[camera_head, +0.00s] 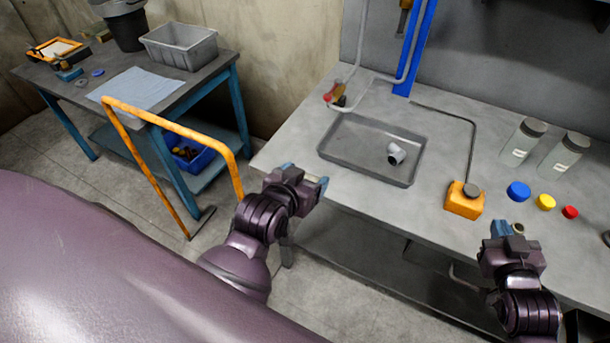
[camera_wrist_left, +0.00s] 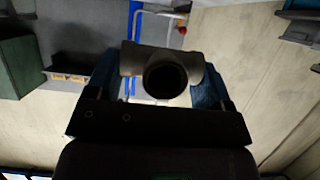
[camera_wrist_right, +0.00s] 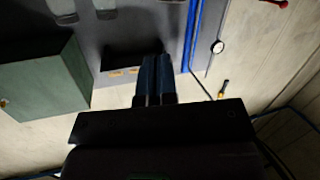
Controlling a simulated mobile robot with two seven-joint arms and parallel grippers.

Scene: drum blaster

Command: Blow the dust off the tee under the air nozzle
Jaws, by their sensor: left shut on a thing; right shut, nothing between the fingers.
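A grey pipe tee (camera_wrist_left: 160,75) is held between the blue fingers of my left gripper (camera_wrist_left: 158,90), its round opening facing the left wrist camera. In the head view my left gripper (camera_head: 305,178) is in front of the bench's left front edge, and the held tee is hard to make out there. Another grey tee (camera_head: 396,153) lies in the shallow metal tray (camera_head: 328,154). My right gripper (camera_head: 502,229) is shut and empty at the bench's front edge.
An orange box with a dark button (camera_head: 465,199) sits right of the tray, cabled to the back. Two jars (camera_head: 523,141) and blue, yellow and red caps stand further right. An orange rail (camera_head: 170,126) and a blue-legged table with a grey bin (camera_head: 180,45) are left.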

